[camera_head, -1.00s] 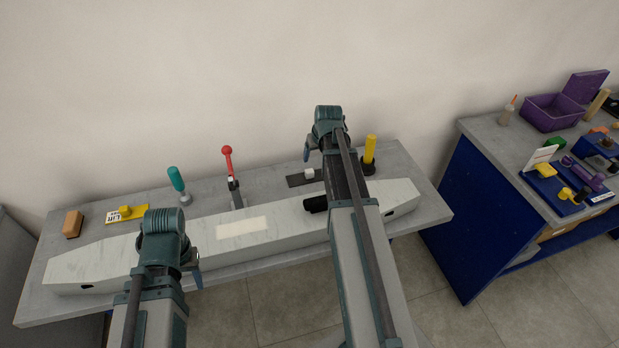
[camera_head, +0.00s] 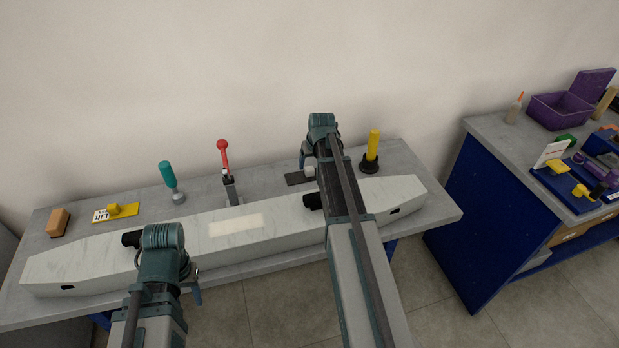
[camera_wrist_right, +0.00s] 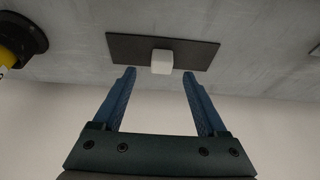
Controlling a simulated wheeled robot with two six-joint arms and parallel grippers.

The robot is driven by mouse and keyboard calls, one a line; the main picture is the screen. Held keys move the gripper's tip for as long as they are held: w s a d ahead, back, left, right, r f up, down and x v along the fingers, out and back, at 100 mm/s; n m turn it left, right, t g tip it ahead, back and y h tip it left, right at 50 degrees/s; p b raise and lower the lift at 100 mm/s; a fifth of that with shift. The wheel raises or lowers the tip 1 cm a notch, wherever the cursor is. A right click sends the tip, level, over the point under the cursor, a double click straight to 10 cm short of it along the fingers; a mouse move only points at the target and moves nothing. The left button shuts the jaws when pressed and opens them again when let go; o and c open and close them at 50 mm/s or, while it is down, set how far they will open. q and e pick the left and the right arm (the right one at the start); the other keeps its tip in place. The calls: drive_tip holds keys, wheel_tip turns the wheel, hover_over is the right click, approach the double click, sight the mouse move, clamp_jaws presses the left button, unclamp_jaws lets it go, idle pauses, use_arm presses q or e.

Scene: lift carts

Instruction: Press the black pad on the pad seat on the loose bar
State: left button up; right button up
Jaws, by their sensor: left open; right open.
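The black pad (camera_head: 297,180) is a flat dark plate with a small white block on it, lying on the grey table behind the bar. It also shows in the right wrist view (camera_wrist_right: 200,53). The loose bar (camera_head: 180,240) is long and pale, with tapered ends, and lies along the table. A cream rectangle (camera_head: 235,225) on its top looks like the pad seat. My right gripper (camera_wrist_right: 160,74) is open and empty, its fingertips close to the pad, either side of the white block but apart from it. My left gripper (camera_head: 194,286) is at the bar's front side; its fingers are mostly hidden.
A teal-handled tool (camera_head: 169,177), a red-knobbed lever (camera_head: 223,150) and a yellow-handled tool (camera_head: 373,146) stand behind the bar. A yellow piece (camera_head: 124,210) and a brown block (camera_head: 58,222) lie at the left. A blue bench (camera_head: 475,210) stands at the right.

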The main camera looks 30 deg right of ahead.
sight(310, 168)
drive_tip(key=b+x, duration=0.2)
drive_tip(key=x, duration=0.1)
drive_tip(key=shift+w+a+f, duration=0.1)
drive_tip(key=shift+w+f, duration=0.15)
drive_tip(key=shift+w, duration=0.05)
drive_tip(key=shift+r, duration=0.1)
clamp_jaws()
